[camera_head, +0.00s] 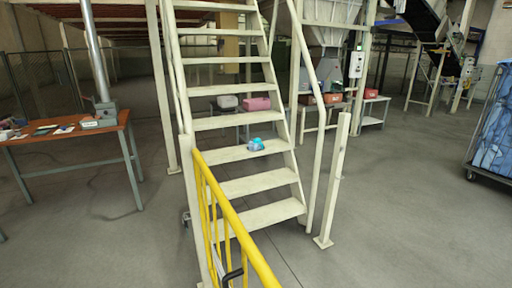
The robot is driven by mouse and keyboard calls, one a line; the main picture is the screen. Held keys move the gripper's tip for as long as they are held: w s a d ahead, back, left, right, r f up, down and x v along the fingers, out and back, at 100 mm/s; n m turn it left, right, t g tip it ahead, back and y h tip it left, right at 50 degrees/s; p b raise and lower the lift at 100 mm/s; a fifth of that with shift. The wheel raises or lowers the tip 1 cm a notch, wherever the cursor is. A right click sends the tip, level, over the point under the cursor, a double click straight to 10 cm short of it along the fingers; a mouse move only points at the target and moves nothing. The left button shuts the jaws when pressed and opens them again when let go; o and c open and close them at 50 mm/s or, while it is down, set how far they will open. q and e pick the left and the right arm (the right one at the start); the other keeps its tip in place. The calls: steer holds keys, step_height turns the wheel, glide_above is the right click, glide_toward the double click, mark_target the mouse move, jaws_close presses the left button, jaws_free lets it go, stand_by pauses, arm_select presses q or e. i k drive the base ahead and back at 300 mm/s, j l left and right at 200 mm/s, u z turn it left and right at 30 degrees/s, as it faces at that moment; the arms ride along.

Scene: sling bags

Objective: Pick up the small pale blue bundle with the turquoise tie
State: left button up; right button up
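The small pale blue bundle (256,145) with a brighter turquoise part on top sits on a middle tread of the cream metal staircase (243,153). It is small in the picture, so the tie's shape is not clear. Neither of my grippers shows in the head view.
A yellow railing (232,218) runs along the stairs' near left side, with a cream post (335,185) to the right. A wooden-topped table (65,135) is at left, a blue-filled cart (492,125) at right. Grey floor is open at right. Boxes (257,104) show behind the stairs.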

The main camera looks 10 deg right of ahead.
mark_target(255, 145)
steer(key=z, duration=0.3)
steer(key=l+z, duration=0.95)
steer(key=i+l+z, duration=0.1)
steer(key=l+z, duration=0.35)
steer(key=i+l+u, duration=0.1)
steer(key=i, duration=0.3)
steer(key=i+l+u, duration=0.1)
steer(key=i, duration=0.35)
steer(key=i+l+u, duration=0.1)
steer(key=i+l, duration=0.15)
steer(key=i, duration=0.15)
steer(key=i+l+u, duration=0.1)
steer(key=i, duration=0.3)
steer(key=i+u, duration=0.15)
steer(key=i, duration=0.55)
steer(key=i+u, duration=0.1)
steer(key=i, duration=0.65)
steer(key=i+l+u, duration=0.15)
steer(key=i, duration=0.55)
steer(key=i+l+u, duration=0.15)
steer(key=i, duration=0.55)
steer(key=i+j+u, duration=0.1)
steer(key=i+u, duration=0.9)
steer(key=i+l+u, duration=0.25)
steer(key=u, duration=0.25)
steer(key=i+l+u, duration=0.5)
steer(key=k+j, duration=0.1)
